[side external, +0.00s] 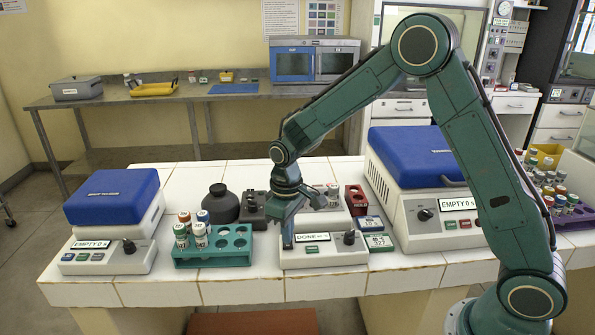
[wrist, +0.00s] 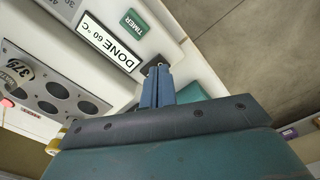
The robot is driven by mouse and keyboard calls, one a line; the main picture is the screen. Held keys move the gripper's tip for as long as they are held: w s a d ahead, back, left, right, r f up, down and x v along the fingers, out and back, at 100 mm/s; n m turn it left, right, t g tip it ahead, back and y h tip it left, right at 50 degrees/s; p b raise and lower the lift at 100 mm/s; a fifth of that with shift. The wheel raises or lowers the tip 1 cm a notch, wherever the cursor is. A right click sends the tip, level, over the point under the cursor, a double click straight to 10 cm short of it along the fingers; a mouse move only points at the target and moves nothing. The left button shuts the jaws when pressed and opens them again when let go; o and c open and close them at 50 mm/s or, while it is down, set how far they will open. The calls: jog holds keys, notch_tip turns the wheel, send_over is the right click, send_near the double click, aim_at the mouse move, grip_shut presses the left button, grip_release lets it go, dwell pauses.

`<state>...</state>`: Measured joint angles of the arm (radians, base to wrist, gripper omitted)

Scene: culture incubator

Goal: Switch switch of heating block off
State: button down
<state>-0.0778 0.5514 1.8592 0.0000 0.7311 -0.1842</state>
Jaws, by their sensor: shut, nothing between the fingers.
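The heating block (side external: 325,262) is a white unit on the tiled bench, with a display reading DONE and a dark knob (side external: 349,238) at its right. In the wrist view its display (wrist: 108,41) reads DONE 60 °C, beside a green TIMER label (wrist: 133,22). My gripper (side external: 288,244) points down at the left end of the block's front panel. Its blue fingers (wrist: 158,72) are shut and empty. A small dark part, which looks like the switch (wrist: 153,63), shows right at the fingertips and is partly hidden by them. I cannot tell its position or whether the fingers touch it.
A teal tube rack (side external: 213,258) stands close on the left, with a dark bottle (side external: 221,204) behind. A red rack (side external: 356,200) and small timers (side external: 378,241) are at the right. Blue-lidded centrifuges (side external: 112,195) (side external: 412,157) flank the area.

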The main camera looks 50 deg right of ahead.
aim_at(288, 245)
jog(key=shift+f, duration=0.8)
dwell(0.7)
jog(key=shift+r, duration=3.5)
jog(key=shift+r, duration=0.1)
jog(key=s+d+r+m+t, duration=0.1)
jog(key=s+d+r+t, duration=0.15)
jog(key=s+r, duration=0.95)
jog(key=s+d+r+m+t, duration=0.1)
jog(key=s+r+m+t, duration=0.1)
jog(key=s, duration=1.2)
jog(key=shift+s+r+t, duration=0.25)
jog(key=shift+s+t, duration=0.15)
jog(key=shift+t, duration=0.15)
